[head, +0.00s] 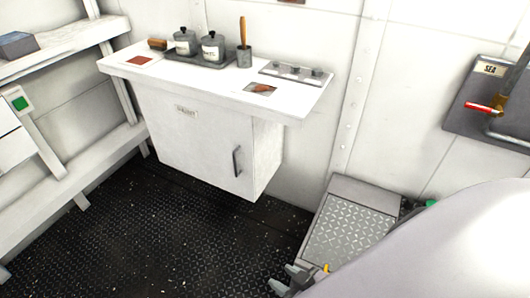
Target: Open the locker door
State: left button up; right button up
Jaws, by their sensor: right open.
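The locker (205,140) is a white box under the white counter, with a small label near its top. Its front door (190,150) looks shut and flush. A dark vertical handle (237,161) sits near the door's right edge. My right gripper (283,281) shows at the bottom of the head view, open, low and to the right of the locker, apart from the handle. My large pale arm link hides much of the lower right. My left gripper is not in view.
The counter (300,103) juts out over the locker and holds two lidded pots (213,47) and a utensil cup (244,56). A treadplate step (345,228) stands to the right. Pipework with a red valve lever (480,107) is on the right wall. The dark deck (120,230) before the locker is clear.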

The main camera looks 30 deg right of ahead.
aim_at(213, 144)
jog(key=i+z, duration=0.15)
jog(key=z, duration=0.25)
jog(key=i+z, duration=0.2)
jog(key=z, duration=0.15)
jog(key=i+j+z, duration=0.1)
jog(key=z, duration=0.3)
jog(key=i+j+z, duration=0.1)
jog(key=z, duration=0.15)
jog(key=i+j+z, duration=0.25)
jog(key=i+l, duration=0.05)
jog(key=l, duration=0.05)
